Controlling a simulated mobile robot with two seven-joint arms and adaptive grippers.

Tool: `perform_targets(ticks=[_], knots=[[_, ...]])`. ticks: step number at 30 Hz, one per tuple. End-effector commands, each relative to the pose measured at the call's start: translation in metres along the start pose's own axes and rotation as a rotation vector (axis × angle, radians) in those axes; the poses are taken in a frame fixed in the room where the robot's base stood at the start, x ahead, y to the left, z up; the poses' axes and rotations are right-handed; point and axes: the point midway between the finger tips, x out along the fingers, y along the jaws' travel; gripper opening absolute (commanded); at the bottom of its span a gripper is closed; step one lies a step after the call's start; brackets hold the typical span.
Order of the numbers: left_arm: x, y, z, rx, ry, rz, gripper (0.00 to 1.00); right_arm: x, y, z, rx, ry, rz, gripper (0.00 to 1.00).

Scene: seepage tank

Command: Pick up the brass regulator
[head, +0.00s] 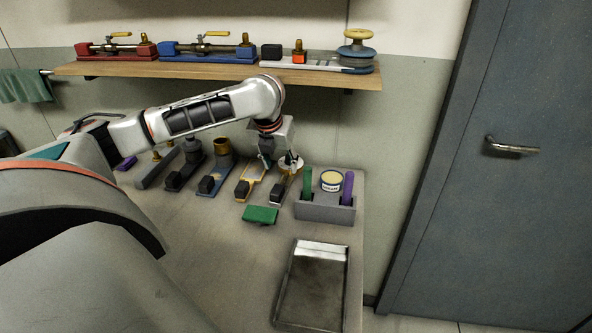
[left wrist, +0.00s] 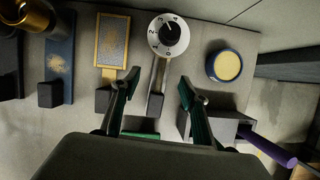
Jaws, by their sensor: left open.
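A white round dial with numerals and a black pointer (left wrist: 169,36) sits on a narrow grey stand, just beyond my left gripper's fingertips in the left wrist view; its pale disc shows in the head view (head: 291,163). I cannot tell for sure whether this is the brass regulator, as no brass body shows clearly under it. A brass cylinder (head: 222,146) stands on a blue base farther left. My left gripper (head: 279,161) is open and empty, pointing down by the dial; its fingers (left wrist: 158,80) are apart and not on the dial. My right gripper is out of view.
A brass-framed plate (head: 253,176) stands left of the dial. A green block (head: 260,214) and metal tray (head: 312,285) lie nearer. A shelf (head: 215,69) with valves hangs above.

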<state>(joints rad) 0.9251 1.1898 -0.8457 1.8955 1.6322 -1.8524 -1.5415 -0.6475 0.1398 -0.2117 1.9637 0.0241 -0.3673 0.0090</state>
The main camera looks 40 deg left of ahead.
Motion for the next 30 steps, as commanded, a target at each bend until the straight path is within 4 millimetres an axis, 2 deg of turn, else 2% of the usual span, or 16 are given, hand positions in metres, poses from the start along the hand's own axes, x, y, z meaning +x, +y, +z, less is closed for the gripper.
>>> perform_targets(ticks=[4,11,19,27,30], knots=[[0.018,-0.001,-0.002,-0.001,0.004,0.0,0.44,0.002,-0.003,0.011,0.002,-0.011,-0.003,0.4],[0.035,-0.003,0.0,0.0,0.003,0.0,0.44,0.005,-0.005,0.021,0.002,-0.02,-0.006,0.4],[0.074,-0.005,0.003,0.0,0.005,0.0,0.44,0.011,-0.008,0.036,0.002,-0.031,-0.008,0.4],[0.075,-0.005,0.005,0.0,0.0,0.0,0.44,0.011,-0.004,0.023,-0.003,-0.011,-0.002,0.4],[0.075,-0.005,0.005,0.0,0.001,0.0,0.18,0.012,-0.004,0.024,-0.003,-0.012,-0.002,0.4]])
